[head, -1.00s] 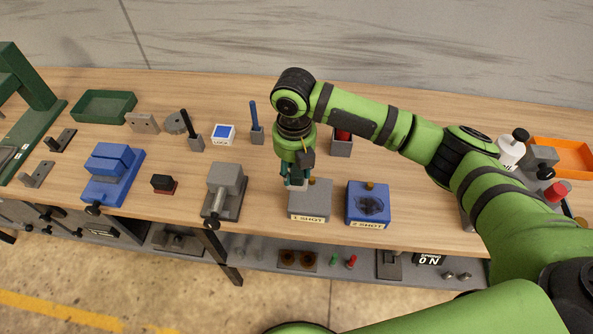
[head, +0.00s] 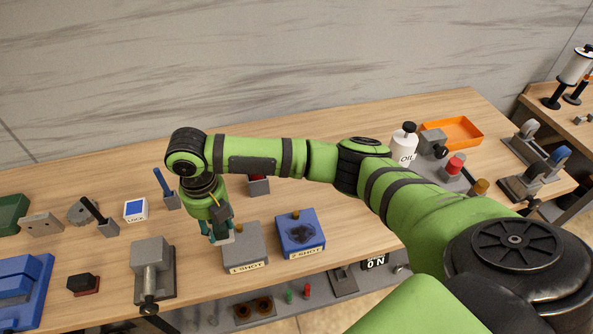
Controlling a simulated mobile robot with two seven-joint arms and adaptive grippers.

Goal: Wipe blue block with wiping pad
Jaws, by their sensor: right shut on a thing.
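The blue block (head: 291,242), labelled "2 SHOT", sits on the bench with a dark smudge on its top and a brass knob at its back. A grey block (head: 243,252), labelled "1 SHOT", stands just left of it. My right gripper (head: 219,235) points down at the grey block's left side, shut on a small pale piece (head: 224,240), which looks like the wiping pad. The fingers hide much of it. I cannot tell whether it touches the grey block. It is apart from the blue block. My left gripper is out of view.
A grey clamp-like fixture (head: 152,262) and a dark red-based block (head: 84,284) stand to the left. A white oil bottle (head: 404,146) and an orange tray (head: 453,132) are at the right. My right arm crosses above the bench behind the blue block.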

